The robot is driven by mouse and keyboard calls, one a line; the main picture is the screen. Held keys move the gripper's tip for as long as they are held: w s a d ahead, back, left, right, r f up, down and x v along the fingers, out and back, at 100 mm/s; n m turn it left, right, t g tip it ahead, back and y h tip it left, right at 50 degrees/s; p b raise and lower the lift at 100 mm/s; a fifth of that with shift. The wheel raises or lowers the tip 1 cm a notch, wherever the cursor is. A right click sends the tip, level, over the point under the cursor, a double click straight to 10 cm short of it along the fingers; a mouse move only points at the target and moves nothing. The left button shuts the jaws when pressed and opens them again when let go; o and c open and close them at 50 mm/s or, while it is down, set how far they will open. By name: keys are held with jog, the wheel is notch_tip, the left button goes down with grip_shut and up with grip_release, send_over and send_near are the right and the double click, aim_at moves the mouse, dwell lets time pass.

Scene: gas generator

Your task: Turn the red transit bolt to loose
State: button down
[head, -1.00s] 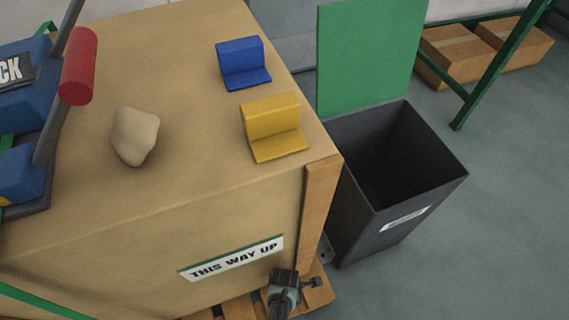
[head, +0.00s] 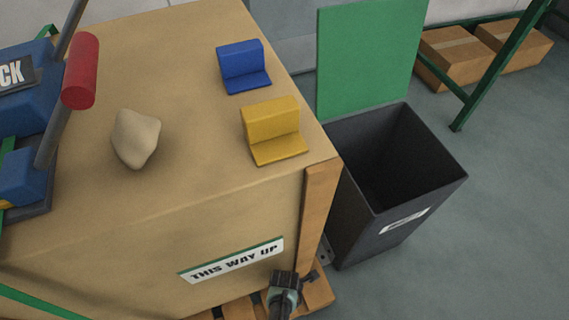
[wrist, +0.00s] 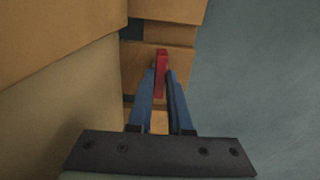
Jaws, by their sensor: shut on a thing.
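The red transit bolt (wrist: 161,72) shows in the wrist view as a narrow upright red piece at the wooden pallet. My gripper (wrist: 162,80) has its two blue fingers on either side of the bolt and is shut on it. In the head view my gripper (head: 296,279) is at the pallet's corner, below the "THIS WAY UP" label (head: 232,260). The bolt's red part cannot be made out in the head view, and its lower part is hidden between the fingers in the wrist view.
The large tan crate (head: 120,245) stands on the wooden pallet (head: 318,293), close beside my gripper. A dark open bin (head: 360,222) stands right of the crate. Blue (head: 243,65) and yellow (head: 273,130) blocks and a pale lump (head: 135,138) lie on top.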

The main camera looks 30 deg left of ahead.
jog(key=c, duration=0.8)
grip_release()
jog(key=shift+c, duration=0.2)
notch_tip(320, 180, up, 13)
jog(key=p, duration=0.9)
jog(key=shift+p, duration=0.35)
jog(key=shift+f, duration=0.1)
